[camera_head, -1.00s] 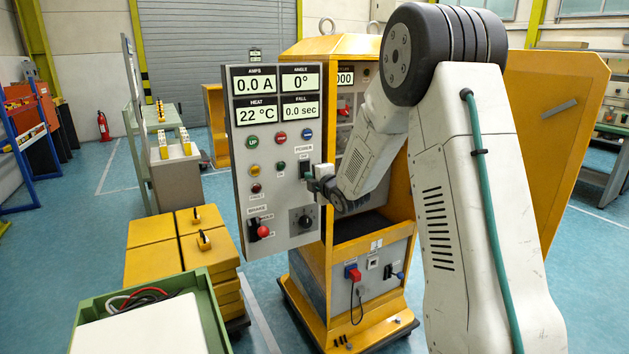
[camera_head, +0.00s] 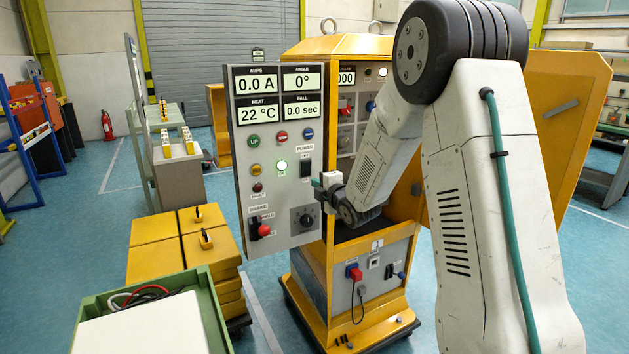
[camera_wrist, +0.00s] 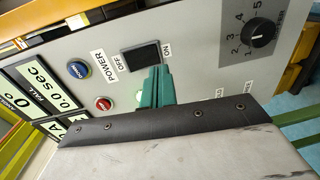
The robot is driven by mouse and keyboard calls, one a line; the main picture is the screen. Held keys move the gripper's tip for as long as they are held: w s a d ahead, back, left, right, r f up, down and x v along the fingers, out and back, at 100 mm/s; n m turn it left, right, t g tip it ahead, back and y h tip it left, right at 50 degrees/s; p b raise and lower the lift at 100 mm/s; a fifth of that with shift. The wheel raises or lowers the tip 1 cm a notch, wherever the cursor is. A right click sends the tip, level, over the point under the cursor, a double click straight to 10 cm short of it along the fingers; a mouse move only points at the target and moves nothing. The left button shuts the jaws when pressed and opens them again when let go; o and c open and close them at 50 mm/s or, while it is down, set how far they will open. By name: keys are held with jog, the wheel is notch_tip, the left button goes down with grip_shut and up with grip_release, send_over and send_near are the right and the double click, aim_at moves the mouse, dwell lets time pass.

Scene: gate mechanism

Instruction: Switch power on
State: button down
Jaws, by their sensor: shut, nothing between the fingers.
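The black POWER rocker switch (camera_head: 305,167) is on the grey control panel (camera_head: 240,190), below the POWER label. In the wrist view the switch (camera_wrist: 141,57) sits between the OFF and ON labels; I cannot tell which way it is tilted. My gripper (camera_head: 318,184) is shut and empty, just below and right of the switch. In the wrist view its teal fingertips (camera_wrist: 156,72) are close to the switch's lower edge, apparently clear of it.
The brake lever with a red knob (camera_head: 264,230) and a rotary dial (camera_head: 304,219) are lower on the panel. The displays (camera_head: 279,95) read 0.0 A and 22 °C. The yellow cabinet (camera_head: 325,280) stands behind. Yellow blocks (camera_head: 165,245) and a green tray (camera_head: 215,320) are at lower left.

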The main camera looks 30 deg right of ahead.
jog(key=s+f, duration=0.1)
jog(key=s, duration=0.8)
jog(key=shift+s+d+f, duration=0.15)
jog(key=shift+d, duration=0.05)
